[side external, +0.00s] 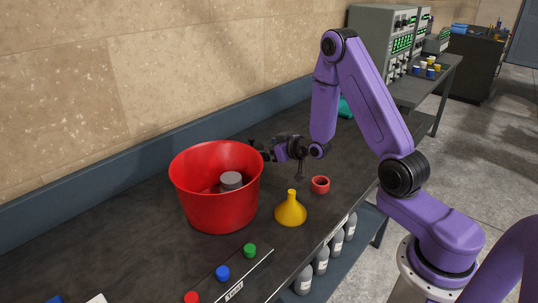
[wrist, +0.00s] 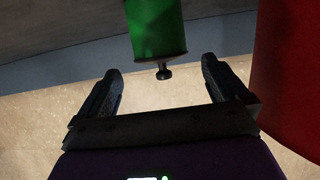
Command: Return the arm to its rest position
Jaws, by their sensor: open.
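My gripper (side external: 258,149) is just right of and behind the rim of the red bucket (side external: 213,200) in the side view, its jaws directed left. In the wrist view my gripper (wrist: 161,66) has its two black fingers spread apart with nothing between them. A green cylinder (wrist: 156,28) with a small dark knob on its end is in front of the fingers, apart from them. The bucket (wrist: 293,80) also fills the right edge of the wrist view. My arm is bent, with its elbow high.
A grey cylinder (side external: 231,180) is inside the bucket. A yellow funnel (side external: 291,210) and a red ring-like cup (side external: 320,185) stand on the dark bench (side external: 150,245). Blue (side external: 222,273), green (side external: 250,251) and red (side external: 191,297) buttons are at the front. A wall (side external: 100,100) runs behind.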

